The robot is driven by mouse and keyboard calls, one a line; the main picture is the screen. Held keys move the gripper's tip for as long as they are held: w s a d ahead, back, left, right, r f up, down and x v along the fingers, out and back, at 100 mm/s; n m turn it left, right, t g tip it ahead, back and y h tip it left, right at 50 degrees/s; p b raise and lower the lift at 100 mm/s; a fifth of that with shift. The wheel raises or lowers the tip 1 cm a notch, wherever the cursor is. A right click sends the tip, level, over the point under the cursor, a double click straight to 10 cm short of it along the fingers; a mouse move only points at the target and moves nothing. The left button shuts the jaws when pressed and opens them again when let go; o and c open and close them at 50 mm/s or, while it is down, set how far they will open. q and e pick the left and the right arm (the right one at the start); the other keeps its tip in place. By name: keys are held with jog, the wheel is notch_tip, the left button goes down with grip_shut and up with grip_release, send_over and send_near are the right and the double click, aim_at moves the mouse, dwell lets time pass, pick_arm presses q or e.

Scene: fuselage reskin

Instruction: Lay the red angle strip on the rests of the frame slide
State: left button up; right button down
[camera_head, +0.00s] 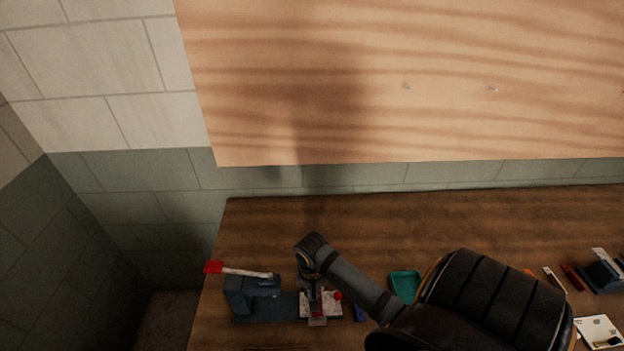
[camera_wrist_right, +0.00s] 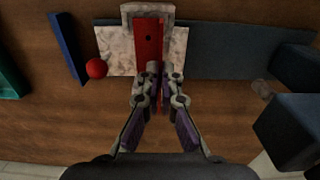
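The red angle strip (camera_wrist_right: 147,44) lies over the pale speckled plate of the frame slide (camera_wrist_right: 115,48) in the right wrist view, with a dark hole in its flat face. Its far end lies within a grey bracket (camera_wrist_right: 148,10). My right gripper (camera_wrist_right: 160,72) has its fingertips close together on the strip's upright edge, and red shows between the fingers. In the head view my right gripper (camera_head: 315,290) is over the slide, and the strip shows only as a small red patch (camera_head: 317,308). Whether the strip touches the rests cannot be told. My left gripper is not in view.
A red ball knob (camera_wrist_right: 96,68) sits beside the plate. A blue bar (camera_wrist_right: 68,47) and a teal tray (camera_head: 405,284) lie nearby. A dark blue block (camera_head: 240,295) with a red-ended lever (camera_head: 245,272) stands at the left. The table behind is clear.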

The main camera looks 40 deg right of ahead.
jog(key=shift+f, duration=0.3)
jog(key=c, duration=1.4)
grip_release()
jog(key=shift+c, duration=0.2)
notch_tip(320, 180, up, 12)
